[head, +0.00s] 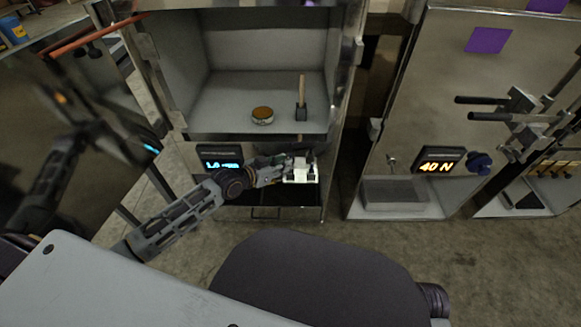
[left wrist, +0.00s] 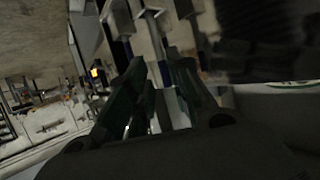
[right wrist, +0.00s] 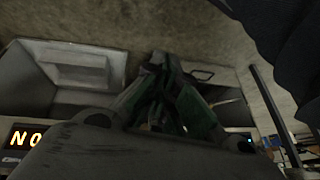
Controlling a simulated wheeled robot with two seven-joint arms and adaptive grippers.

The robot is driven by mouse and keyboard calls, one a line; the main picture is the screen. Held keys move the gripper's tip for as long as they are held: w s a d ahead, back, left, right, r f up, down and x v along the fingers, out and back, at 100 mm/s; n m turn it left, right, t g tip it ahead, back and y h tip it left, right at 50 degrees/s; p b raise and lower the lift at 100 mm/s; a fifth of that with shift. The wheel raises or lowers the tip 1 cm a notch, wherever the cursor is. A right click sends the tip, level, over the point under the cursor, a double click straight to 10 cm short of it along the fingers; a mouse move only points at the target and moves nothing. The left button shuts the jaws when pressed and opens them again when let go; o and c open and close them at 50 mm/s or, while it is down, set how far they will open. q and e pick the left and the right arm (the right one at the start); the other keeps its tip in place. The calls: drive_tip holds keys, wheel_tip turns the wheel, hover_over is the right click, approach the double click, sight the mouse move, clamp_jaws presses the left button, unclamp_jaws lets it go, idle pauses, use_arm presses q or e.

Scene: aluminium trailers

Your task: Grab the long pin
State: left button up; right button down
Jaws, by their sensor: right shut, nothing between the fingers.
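I cannot pick out the long pin with certainty. A thin wooden rod (head: 302,88) stands upright from a dark block inside the open grey compartment in the head view. Dark horizontal rods (head: 480,100) stick out from the panel at the right. My left gripper (head: 302,168) is in front of the cabinet below that compartment, at a small white piece (head: 300,174). In the left wrist view its fingers (left wrist: 160,75) stand apart; nothing clearly shows held. My right gripper (right wrist: 162,62) is shut and empty in the right wrist view; the head view does not show it.
A round tin (head: 262,115) sits in the compartment. Concrete floor (head: 385,245) is clear in front.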

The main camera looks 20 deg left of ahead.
sight(287, 174)
use_arm(q)
drive_tip(key=shift+w, duration=0.1)
use_arm(e)
drive_tip(key=shift+w+f, duration=0.1)
drive_tip(key=shift+f, duration=0.05)
